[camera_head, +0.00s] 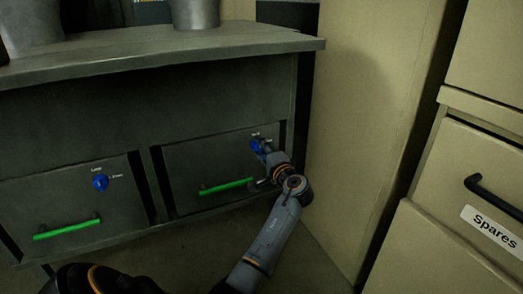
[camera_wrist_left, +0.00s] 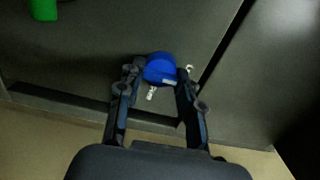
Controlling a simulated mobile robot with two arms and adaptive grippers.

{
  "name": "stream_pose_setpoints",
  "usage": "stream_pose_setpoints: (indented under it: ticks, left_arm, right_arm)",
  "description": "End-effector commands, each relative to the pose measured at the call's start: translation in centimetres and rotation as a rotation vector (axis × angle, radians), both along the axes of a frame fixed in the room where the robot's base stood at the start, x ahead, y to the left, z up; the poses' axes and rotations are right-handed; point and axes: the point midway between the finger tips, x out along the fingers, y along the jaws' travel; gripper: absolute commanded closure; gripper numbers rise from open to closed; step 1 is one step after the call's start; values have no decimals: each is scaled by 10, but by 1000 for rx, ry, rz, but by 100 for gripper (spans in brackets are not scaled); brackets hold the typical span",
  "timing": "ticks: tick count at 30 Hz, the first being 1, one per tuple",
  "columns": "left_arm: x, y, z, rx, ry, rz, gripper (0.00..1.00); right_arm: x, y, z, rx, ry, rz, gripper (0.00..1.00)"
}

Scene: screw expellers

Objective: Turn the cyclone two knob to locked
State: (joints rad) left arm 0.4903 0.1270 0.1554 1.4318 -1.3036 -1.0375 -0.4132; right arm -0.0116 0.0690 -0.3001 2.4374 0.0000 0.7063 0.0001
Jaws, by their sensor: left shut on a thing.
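A blue knob (camera_head: 257,145) sits on the upper right of the right drawer front (camera_head: 215,165). My left gripper (camera_head: 266,151) reaches it from the lower right and partly covers it. In the left wrist view the blue knob (camera_wrist_left: 160,67) lies between the two fingertips of my left gripper (camera_wrist_left: 159,74), which is shut on it. White markings beside the knob are too small to read. Another blue knob (camera_head: 100,182) is on the left drawer front, with small lettering around it. I cannot tell which knob is cyclone two. My right gripper is not in view.
Green handles (camera_head: 67,228) (camera_head: 227,187) run along both drawers. The grey bench top (camera_head: 160,50) overhangs them and carries metal containers (camera_head: 195,12). A beige cabinet (camera_head: 365,110) stands close on the right, beside drawers labelled Spares (camera_head: 490,226).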

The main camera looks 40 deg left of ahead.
Motion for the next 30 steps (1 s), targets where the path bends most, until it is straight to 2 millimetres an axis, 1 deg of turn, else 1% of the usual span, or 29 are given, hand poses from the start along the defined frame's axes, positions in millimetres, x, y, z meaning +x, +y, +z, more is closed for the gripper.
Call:
stream_pose_setpoints:
  ticks: [7,8,9,11,20,23,26,30]
  left_arm:
    - [0,1,2,0,-6,1,100]
    - [0,1,2,0,-6,1,62]
    - [0,1,2,0,-6,1,54]
    - [0,1,2,0,-5,1,42]
    - [0,0,1,-1,-2,0,41]
    - [-2,-6,0,-1,-2,-1,41]
    - [-7,-19,0,-1,-3,-3,41]
    - [-18,-46,-1,-2,-2,-3,41]
  right_arm:
    - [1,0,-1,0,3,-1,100]
    - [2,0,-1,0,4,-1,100]
    - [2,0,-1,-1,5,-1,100]
    - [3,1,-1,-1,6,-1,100]
    - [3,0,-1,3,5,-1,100]
    - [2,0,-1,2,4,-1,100]
    - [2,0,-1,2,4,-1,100]
    - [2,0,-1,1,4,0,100]
